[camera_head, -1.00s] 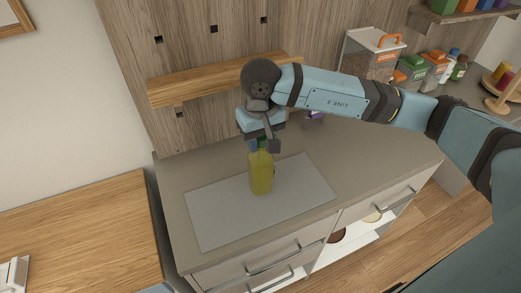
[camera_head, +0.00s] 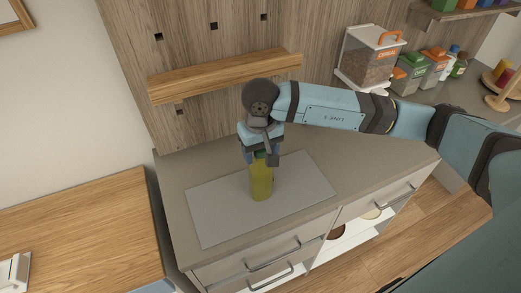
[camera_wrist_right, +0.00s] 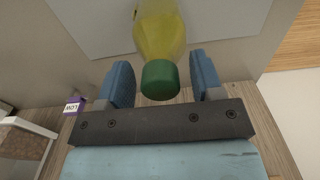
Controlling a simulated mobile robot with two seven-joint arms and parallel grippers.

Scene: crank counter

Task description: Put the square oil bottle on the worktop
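The square oil bottle (camera_head: 261,182), yellow-green with a green cap, stands upright on the pale grey mat (camera_head: 222,212) on the worktop (camera_head: 178,190). In the right wrist view the bottle (camera_wrist_right: 160,35) has its cap between the fingers, with a gap on each side. My right gripper (camera_head: 261,158) is open around the cap from above; its fingers also show in the right wrist view (camera_wrist_right: 162,85). In the head view they partly cover the cap. My left gripper is not in view.
A wooden shelf (camera_head: 225,77) is on the wall behind. A lidded container (camera_head: 368,60) and several smaller boxes stand at the back right. A small purple box (camera_wrist_right: 74,105) shows in the right wrist view. The mat's left part is bare.

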